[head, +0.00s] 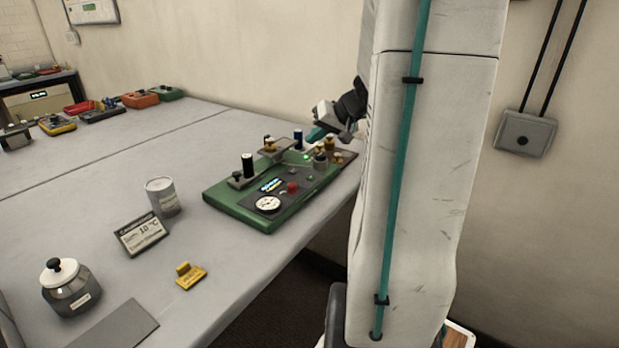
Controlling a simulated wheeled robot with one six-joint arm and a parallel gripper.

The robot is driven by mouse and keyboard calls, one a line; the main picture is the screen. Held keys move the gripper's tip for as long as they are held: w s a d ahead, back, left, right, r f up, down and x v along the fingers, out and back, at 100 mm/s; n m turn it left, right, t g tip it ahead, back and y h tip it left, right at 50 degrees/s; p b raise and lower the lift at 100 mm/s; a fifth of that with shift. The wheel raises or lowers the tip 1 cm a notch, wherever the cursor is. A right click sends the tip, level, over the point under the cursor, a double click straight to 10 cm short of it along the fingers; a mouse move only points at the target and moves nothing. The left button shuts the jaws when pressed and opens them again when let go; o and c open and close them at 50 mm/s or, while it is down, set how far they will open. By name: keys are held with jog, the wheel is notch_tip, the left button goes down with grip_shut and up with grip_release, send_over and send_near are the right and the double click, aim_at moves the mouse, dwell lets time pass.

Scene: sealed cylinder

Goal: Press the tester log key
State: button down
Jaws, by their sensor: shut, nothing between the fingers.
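The tester is a green unit (235,209) on the near right part of the grey table. Its sloped front has a lit blue display, a round white dial (267,203) and a red button (292,187). I cannot read which control is the log key. A green light (306,157) glows near its right end. My gripper (318,136) is beyond the tester's back right corner, partly hidden behind my white arm. Its fingers look shut and empty. I cannot tell how far above the table they are.
A grey can (161,197), a small sign (140,236), a yellow tag (190,276) and a lidded jar (69,286) stand left of the tester. Several coloured units, including an orange one (140,99), sit at the far left. The middle of the table is clear.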

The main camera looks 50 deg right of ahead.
aim_at(311, 178)
jog(key=shift+f, duration=4.45)
jog(key=shift+f, duration=0.4)
jog(key=shift+f, duration=0.35)
jog(key=shift+r, duration=0.8)
jog(key=shift+r, duration=0.1)
